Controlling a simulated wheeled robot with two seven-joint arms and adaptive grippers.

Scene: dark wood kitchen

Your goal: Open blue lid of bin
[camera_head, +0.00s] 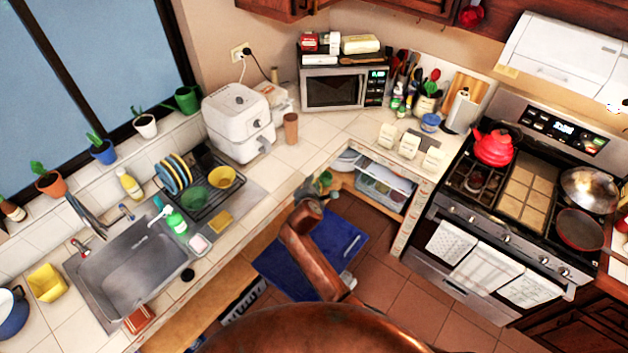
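A flat blue panel (340,238) lies low in the corner between the counters, partly hidden behind my copper-coloured arm. It is the only large blue flat surface here. I cannot tell whether it is the bin's lid or a mat, and no bin walls show clearly. My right gripper (320,187) seems to be at the far end of this arm, beyond the panel's upper edge in the picture and near the counter corner. It is small and partly covered by the arm, so its fingers cannot be made out. My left gripper is not in view.
The counter with the sink (135,262) runs along the left. A microwave (335,88) stands at the back. An under-counter shelf with clear containers (383,190) is right of my arm. The stove (520,190) stands at the right. Tiled floor (400,310) is free before it.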

